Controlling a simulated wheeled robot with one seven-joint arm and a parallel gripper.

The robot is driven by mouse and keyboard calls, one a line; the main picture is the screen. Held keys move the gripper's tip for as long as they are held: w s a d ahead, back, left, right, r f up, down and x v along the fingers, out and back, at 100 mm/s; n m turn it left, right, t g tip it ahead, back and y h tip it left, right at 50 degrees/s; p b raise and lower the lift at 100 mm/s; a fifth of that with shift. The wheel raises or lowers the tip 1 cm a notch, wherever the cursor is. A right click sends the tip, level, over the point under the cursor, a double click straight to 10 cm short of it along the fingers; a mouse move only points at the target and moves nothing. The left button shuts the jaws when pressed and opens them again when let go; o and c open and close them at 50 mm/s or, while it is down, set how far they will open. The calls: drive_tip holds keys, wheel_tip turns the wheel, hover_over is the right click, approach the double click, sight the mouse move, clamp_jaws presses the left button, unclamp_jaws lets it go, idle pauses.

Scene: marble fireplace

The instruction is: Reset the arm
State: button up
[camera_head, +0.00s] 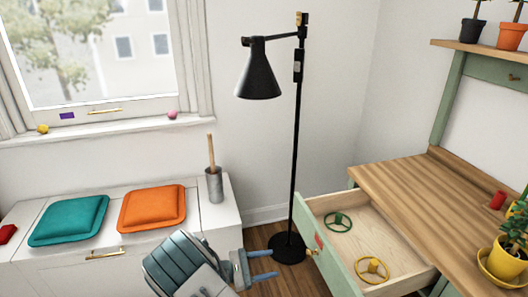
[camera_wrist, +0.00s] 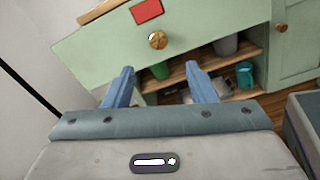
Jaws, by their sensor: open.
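My gripper (camera_head: 264,266) is at the bottom middle of the head view, its blue fingers apart and empty. It is left of the open drawer (camera_head: 341,267) of the green desk and apart from it. In the wrist view my gripper (camera_wrist: 160,88) has its two fingers spread below the drawer front (camera_wrist: 205,35). The drawer's round brass knob (camera_wrist: 157,40) shows just beyond the fingertips, with a red patch (camera_wrist: 146,11) above it. Nothing is between the fingers.
A green ring-shaped item (camera_head: 338,222) and a yellow one (camera_head: 372,269) lie in the drawer. A black floor lamp (camera_head: 295,150) stands behind my gripper. A white bench (camera_head: 215,217) with cushions is at left. Open shelves (camera_wrist: 240,50) show below the drawer.

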drive_tip(key=s+d+r+m+g+y+p, duration=0.3)
drive_tip(key=d+r+m+g+y+p, duration=0.25)
drive_tip(key=r, duration=0.55)
drive_tip(key=s+d+r+m+t+y+p, duration=0.1)
drive_tip(key=s+d+r+m+y+p, duration=0.2)
drive_tip(key=s+r, duration=0.3)
drive_tip(key=s+d+r+m+t+y+p, duration=0.1)
drive_tip(key=s+d+r+m+y+p, duration=0.1)
drive_tip(key=r, duration=0.9)
drive_tip(key=s+d+r+m+t+y+p, duration=0.1)
drive_tip(key=s+d+r+m+y+p, duration=0.2)
drive_tip(key=s+r+m+y, duration=0.3)
drive_tip(key=s+r+m+p, duration=0.1)
drive_tip(key=s+r, duration=0.1)
drive_tip(key=s, duration=0.3)
drive_tip(key=shift+d+r+t+y, duration=0.35)
